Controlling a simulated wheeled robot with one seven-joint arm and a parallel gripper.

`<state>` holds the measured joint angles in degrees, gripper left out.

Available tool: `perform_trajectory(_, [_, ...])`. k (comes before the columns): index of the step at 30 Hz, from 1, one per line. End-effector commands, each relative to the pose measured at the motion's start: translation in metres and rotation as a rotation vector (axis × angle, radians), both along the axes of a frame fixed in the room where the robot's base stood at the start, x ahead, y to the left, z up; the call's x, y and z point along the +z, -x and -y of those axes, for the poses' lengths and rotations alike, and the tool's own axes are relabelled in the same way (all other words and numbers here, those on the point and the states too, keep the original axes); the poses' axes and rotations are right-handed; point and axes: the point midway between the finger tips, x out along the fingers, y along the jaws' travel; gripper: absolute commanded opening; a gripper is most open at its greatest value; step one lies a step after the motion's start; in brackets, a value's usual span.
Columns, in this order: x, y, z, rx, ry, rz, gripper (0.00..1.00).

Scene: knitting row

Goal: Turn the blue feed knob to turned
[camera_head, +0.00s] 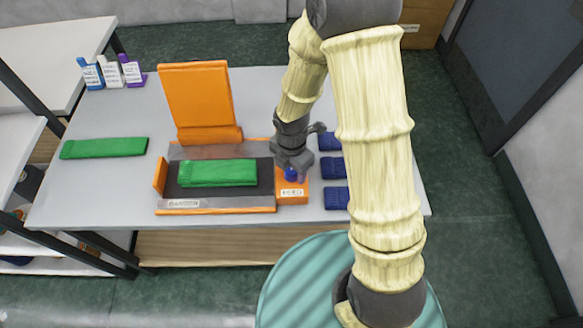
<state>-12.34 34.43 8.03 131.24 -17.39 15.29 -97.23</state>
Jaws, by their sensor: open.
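The blue feed knob (291,174) sits on top of a small orange box (292,194) with a white label, at the right end of the machine. My gripper (293,166) is right above the knob, pointing down, and its jaws are open. The fingers partly hide the knob, and I cannot tell whether they touch it or are around it. The knob's turn position is too small to read. The machine (216,210) has a dark bed with a folded green knit piece (218,173) on it, and a raised orange plate (197,98) behind.
The grey table (100,195) holds another green knit piece (104,148) at left and several bottles (110,72) at the back left. Folded blue knit pieces (331,168) lie right of the knob box, partly behind my arm. The table's front left is clear.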

Motion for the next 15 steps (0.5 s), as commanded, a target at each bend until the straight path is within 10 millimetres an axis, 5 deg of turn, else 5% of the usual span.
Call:
perform_trajectory(8, [-0.0009,-0.0001,0.0001,0.0,0.0,0.0,0.54])
perform_trajectory(15, [-0.0008,-0.0001,-0.0001,0.0,0.0,0.0,0.12])
